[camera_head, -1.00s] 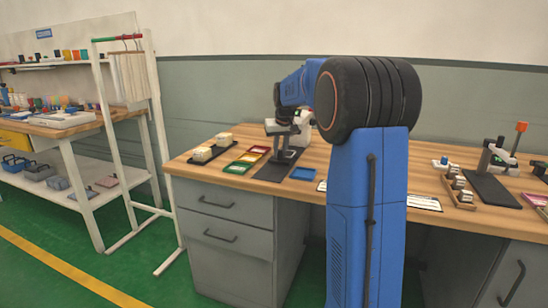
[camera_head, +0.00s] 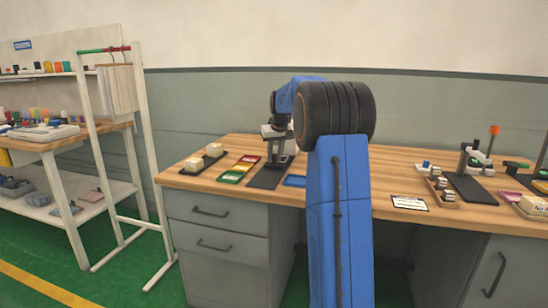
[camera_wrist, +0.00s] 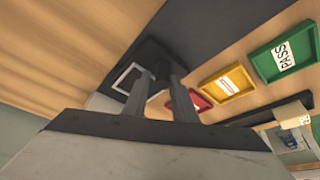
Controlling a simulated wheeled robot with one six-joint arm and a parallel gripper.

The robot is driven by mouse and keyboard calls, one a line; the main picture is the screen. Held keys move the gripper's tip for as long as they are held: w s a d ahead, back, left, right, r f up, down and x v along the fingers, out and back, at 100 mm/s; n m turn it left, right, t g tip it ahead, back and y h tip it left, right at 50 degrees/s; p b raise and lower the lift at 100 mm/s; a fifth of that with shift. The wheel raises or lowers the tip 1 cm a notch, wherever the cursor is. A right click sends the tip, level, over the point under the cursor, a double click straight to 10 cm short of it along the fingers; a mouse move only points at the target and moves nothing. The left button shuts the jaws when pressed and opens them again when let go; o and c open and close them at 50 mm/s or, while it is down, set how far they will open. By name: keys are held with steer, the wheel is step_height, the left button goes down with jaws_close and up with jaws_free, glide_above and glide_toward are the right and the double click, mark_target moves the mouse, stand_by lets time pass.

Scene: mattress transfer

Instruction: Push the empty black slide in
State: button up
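My gripper (camera_head: 276,130) is low over a dark mat (camera_head: 266,179) on the workbench, partly hidden by my arm in the head view. A black part (camera_wrist: 152,56) lies just beyond the fingertips, beside a pale square outline (camera_wrist: 121,82). I cannot tell whether this part is the black slide, or whether the fingertips touch it. No separate slide can be made out in the head view.
Green (camera_wrist: 285,54), yellow (camera_wrist: 228,82) and red (camera_wrist: 188,102) trays lie beside the mat. A black tray with pale blocks (camera_head: 203,160) is to their left. A second fixture (camera_head: 474,160) and a block tray (camera_head: 440,188) are at right. A white rack (camera_head: 144,150) stands left of the bench.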

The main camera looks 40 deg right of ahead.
steer(key=v, duration=1.7)
steer(key=shift+r, duration=0.2)
steer(key=shift+a, duration=0.1)
